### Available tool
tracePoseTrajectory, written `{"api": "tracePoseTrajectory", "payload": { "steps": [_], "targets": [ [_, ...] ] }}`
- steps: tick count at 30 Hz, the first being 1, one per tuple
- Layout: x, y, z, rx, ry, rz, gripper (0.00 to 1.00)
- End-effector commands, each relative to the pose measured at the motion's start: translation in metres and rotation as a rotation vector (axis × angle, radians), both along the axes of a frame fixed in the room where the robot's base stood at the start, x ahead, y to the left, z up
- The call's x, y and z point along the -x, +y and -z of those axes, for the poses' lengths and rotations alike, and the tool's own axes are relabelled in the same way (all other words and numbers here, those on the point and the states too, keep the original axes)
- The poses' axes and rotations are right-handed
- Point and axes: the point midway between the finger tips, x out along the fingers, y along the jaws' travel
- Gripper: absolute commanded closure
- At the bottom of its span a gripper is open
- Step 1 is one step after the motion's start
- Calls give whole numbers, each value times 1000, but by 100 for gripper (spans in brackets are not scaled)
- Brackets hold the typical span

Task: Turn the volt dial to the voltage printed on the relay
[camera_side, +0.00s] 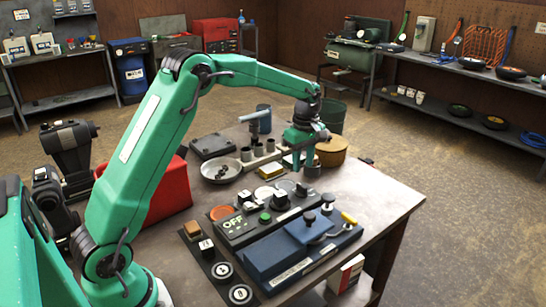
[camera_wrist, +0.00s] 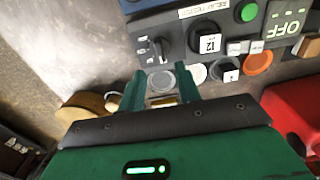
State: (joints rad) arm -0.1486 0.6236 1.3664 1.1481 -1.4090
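The volt dial (camera_wrist: 151,50) is a dark knob at the left end of the tester panel in the wrist view; it also shows at the panel's far end (camera_side: 302,190) in the side view. Its setting is too small to read. The black relay (camera_wrist: 208,42) stands on the panel beside the dial, with 12 printed on its white label; it shows in the side view too (camera_side: 279,198). My gripper (camera_wrist: 161,92) is open and empty, with fingers pointing down beyond the dial end of the panel. The fingers and dial are apart.
The panel has a green button (camera_wrist: 248,11) and an OFF display (camera_wrist: 284,27). A second labelled block (camera_wrist: 229,71) and an orange disc (camera_wrist: 257,62) lie beside it. A blue clamp-like unit (camera_side: 300,245) sits in front.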

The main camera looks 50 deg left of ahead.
Motion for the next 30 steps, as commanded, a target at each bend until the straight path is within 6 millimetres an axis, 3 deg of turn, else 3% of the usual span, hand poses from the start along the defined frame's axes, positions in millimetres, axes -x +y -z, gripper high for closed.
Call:
{"api": "tracePoseTrajectory", "payload": {
  "steps": [14,30],
  "targets": [
    [-2,1,12,1,5,-14,66],
    [-1,1,71,1,5,-13,66]
  ]
}}
